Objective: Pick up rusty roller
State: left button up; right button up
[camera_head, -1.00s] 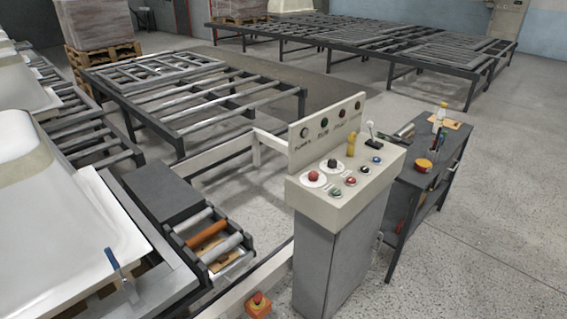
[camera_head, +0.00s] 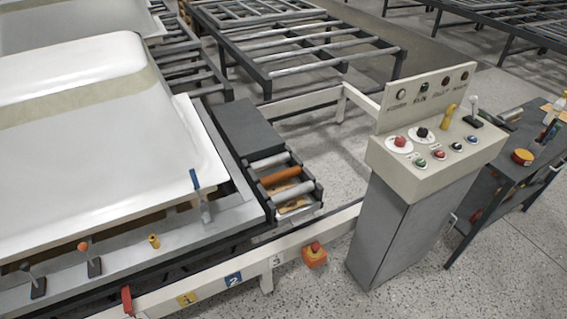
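The rusty roller (camera_head: 281,174) is orange-brown. It lies between two grey rollers in a short dark roller frame (camera_head: 251,183) at the right end of the conveyor. One grey roller (camera_head: 270,160) is behind it and another grey roller (camera_head: 292,193) is in front of it. A wooden or cardboard-coloured piece shows beneath the rollers. Neither of my grippers is in the head view.
A control console (camera_head: 430,150) stands right of the rollers. A white bathtub shell (camera_head: 90,130) lies on the conveyor at left. A white rail (camera_head: 340,219) with an orange emergency-stop box (camera_head: 314,255) runs in front. A dark side table (camera_head: 505,165) is at right.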

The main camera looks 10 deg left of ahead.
aim_at(271, 180)
jog(key=i+l+u, duration=0.1)
jog(key=i+l, duration=0.45)
jog(key=i+l+u, duration=0.1)
jog(key=i+l, duration=0.45)
jog(key=l, duration=0.2)
